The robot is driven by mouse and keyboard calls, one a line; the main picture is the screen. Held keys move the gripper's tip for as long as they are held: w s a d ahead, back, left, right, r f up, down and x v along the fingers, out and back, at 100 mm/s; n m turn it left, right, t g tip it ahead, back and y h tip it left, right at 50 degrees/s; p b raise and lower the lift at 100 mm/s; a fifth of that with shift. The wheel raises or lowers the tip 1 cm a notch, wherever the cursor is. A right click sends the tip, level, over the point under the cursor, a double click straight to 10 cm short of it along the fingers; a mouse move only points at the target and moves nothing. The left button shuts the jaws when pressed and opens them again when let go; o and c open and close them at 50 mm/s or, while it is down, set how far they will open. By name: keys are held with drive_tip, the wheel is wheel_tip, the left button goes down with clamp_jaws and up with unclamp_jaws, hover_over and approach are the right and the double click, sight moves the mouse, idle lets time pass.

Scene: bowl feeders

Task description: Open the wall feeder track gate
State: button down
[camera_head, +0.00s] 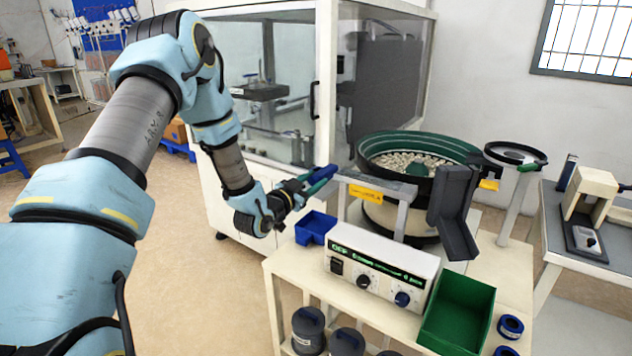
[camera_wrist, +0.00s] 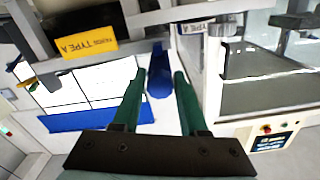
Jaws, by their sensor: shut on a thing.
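The large bowl feeder (camera_head: 470,151) has a green inner wall and holds many pale parts. A grey track (camera_head: 405,186) with a yellow label (camera_head: 366,193) runs along its near left side. A blue handle, apparently of the track gate, is at the track's left end (camera_head: 322,187); in the wrist view the blue handle (camera_wrist: 158,80) lies between my green fingers. My gripper (camera_head: 316,180) is at this end of the track, its fingers closed about the handle. The same gripper fills the lower wrist view (camera_wrist: 160,88). The fingers partly hide the handle in the head view.
A control box (camera_head: 385,268) showing OFF, a blue bin (camera_head: 315,228) and a green tray (camera_head: 458,312) stand on the cart below. A dark chute (camera_head: 452,210) is right of the track. A glazed cabinet (camera_head: 326,95) stands behind my gripper. A smaller bowl (camera_head: 515,154) is at the right.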

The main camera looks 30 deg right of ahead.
drive_tip(key=c, duration=0.5)
unclamp_jaws()
drive_tip(key=shift+c, duration=0.2)
drive_tip(key=b+v, duration=0.3)
drive_tip(key=v, duration=0.7)
drive_tip(key=shift+s+a+b, duration=0.2)
drive_tip(key=shift+a+b, duration=0.1)
drive_tip(key=shift+a, duration=0.05)
drive_tip(key=shift+w, duration=0.1)
